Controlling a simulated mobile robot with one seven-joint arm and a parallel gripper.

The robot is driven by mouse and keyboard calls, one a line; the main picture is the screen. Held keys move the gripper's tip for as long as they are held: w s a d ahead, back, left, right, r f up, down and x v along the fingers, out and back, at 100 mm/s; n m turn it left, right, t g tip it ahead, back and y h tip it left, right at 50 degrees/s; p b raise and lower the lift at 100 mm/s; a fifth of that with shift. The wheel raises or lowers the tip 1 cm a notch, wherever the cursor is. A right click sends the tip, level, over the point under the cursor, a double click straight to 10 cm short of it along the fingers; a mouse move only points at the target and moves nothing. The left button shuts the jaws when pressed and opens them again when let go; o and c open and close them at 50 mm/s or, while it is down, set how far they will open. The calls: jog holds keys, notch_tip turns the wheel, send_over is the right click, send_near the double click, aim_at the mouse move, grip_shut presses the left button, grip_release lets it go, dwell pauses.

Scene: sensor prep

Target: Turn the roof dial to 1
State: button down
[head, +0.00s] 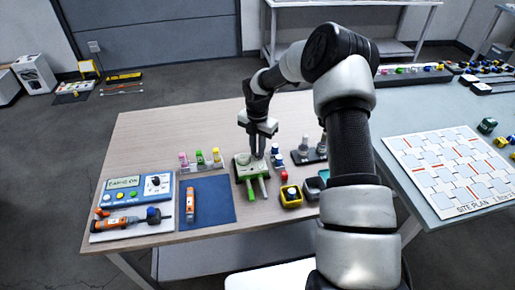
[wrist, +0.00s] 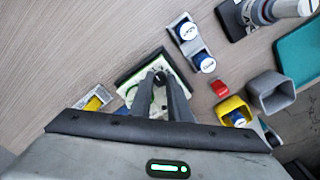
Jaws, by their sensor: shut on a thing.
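A white and green device (head: 244,166) stands on the wooden table, and it also shows in the wrist view (wrist: 130,92) under my fingertips. My gripper (head: 256,152) reaches down onto its top. In the wrist view the fingers (wrist: 161,80) are close together around a small dark round part, which appears to be the roof dial. The fingers hide most of the dial, and I cannot read its number or pointer.
A blue console (head: 136,190) with a small screen and a blue mat (head: 213,200) lie to the left. Small bottles (head: 201,158) stand behind the mat. A yellow holder (head: 291,196) and a red block (head: 284,176) are close on the right.

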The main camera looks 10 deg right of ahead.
aim_at(257, 153)
jog(key=shift+n, duration=0.3)
jog(key=c, duration=1.9)
grip_release()
notch_tip(257, 153, up, 18)
jog(key=shift+f+p, duration=0.25)
jog(key=shift+p, duration=0.5)
